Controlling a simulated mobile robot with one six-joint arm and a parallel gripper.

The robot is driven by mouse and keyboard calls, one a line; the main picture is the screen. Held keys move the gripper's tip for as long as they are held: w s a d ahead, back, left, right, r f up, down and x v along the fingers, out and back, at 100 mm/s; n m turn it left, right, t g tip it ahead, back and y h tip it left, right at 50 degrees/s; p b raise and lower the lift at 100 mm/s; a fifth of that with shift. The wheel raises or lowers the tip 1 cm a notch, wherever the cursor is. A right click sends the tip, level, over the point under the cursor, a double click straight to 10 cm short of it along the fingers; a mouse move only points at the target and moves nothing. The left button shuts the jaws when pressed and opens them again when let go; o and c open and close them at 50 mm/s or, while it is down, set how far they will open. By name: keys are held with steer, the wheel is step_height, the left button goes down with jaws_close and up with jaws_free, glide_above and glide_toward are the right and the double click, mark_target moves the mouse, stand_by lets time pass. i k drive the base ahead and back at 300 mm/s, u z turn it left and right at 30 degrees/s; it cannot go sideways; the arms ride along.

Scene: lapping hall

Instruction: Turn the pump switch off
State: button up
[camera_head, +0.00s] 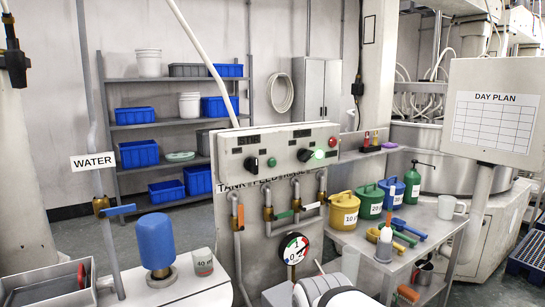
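A grey control panel (235,156) is fixed at the middle of the view above the pipes. It carries two black rotary knobs, a left knob (251,164) and a right knob (304,155). A green lamp (319,154) glows beside the right knob, and a red button (333,142) sits at the panel's right end. A small green button (272,162) is right of the left knob. The labels above the knobs are too small to read, so I cannot tell which is the pump switch. My gripper is not in view; a white rounded part at the bottom looks like my arm.
Below the panel are pipes with coloured valve levers and a round gauge (293,248). A blue-capped device (156,242) stands at front left, near a blue lever on the WATER pipe. A side table (368,249) at right holds several coloured cans and tools.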

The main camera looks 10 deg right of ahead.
mark_target(303, 155)
steer(key=z, duration=0.4)
steer(key=i, duration=1.1)
steer(key=u, duration=0.25)
